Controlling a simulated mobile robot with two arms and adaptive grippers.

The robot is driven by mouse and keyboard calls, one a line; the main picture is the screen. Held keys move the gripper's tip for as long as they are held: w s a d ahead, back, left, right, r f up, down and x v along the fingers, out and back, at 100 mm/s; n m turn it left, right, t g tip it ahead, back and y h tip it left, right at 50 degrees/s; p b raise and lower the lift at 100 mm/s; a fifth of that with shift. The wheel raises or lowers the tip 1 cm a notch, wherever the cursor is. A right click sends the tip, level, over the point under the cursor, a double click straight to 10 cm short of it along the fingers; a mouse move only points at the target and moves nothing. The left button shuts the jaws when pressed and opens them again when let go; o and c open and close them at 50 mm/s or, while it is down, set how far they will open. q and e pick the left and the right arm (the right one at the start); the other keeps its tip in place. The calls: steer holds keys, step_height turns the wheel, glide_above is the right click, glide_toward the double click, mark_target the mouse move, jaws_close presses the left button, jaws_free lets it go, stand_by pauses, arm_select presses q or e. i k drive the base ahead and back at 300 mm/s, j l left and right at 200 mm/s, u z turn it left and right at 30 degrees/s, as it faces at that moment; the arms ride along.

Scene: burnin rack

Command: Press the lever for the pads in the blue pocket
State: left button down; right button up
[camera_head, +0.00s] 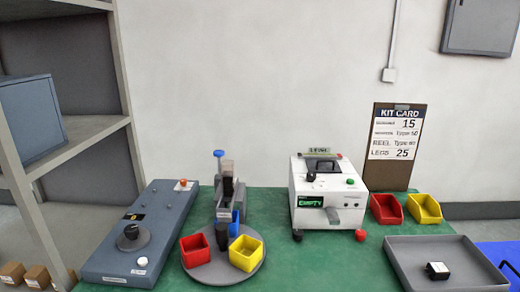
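A grey dispenser (228,190) stands at the back of a round grey turntable (222,272). A lever with a blue knob (219,154) sticks up at its left side. A blue pocket (237,216) is at the back of the turntable, close under the dispenser and partly hidden. A red pocket (195,250) is at the front left and a yellow pocket (245,253) at the front right. I cannot make out any pads in the pockets. Neither of my grippers is in view.
A blue-grey console (145,228) with a black knob lies left. A white machine (328,192) reading "EMPTY" stands right of the turntable. Red (386,209) and yellow (424,208) bins, a grey tray (410,255) holding a small black-and-white part, and a kit card (396,140) are farther right.

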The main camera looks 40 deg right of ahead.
mark_target(219, 154)
steer(key=l+z, duration=0.2)
steer(key=z, duration=0.65)
